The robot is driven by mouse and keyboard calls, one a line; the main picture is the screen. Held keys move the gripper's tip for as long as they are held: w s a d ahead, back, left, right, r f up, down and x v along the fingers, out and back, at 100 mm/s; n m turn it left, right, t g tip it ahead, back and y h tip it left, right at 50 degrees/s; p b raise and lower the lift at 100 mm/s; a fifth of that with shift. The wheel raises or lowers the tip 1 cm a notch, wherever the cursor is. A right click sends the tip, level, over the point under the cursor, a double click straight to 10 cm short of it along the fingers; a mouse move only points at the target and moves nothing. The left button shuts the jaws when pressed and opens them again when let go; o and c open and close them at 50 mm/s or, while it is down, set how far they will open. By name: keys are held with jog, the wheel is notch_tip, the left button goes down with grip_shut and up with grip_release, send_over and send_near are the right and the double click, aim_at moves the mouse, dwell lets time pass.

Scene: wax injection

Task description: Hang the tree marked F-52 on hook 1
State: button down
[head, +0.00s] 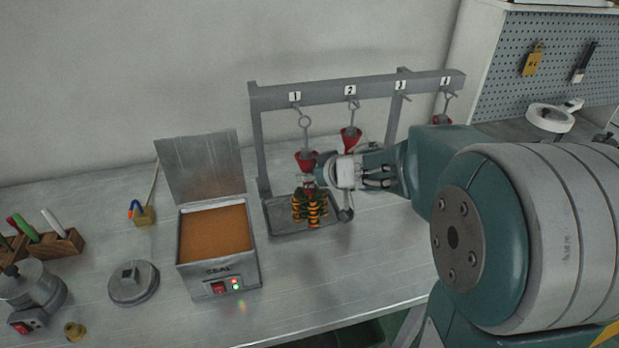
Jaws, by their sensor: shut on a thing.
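A wax tree with dark green and orange pieces (309,208) hangs below a red cup (306,160), with a ring (304,121) on top. My gripper (320,172) is shut on this tree, reaching in from the right just under the red cup. The ring is close below hook 1 (298,107), under the label 1 (295,96); I cannot tell whether the ring is on the hook. The tree looks about upright. No F-52 mark is readable on it.
A grey tray (285,228) lies below. An open-lidded wax pot (217,268) stands left, near a round metal lid (133,283).

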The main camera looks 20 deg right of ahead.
jog(key=shift+w+f, duration=0.2)
jog(key=shift+w, duration=1.25)
jog(key=shift+w+f, duration=0.15)
jog(key=shift+w, duration=1.3)
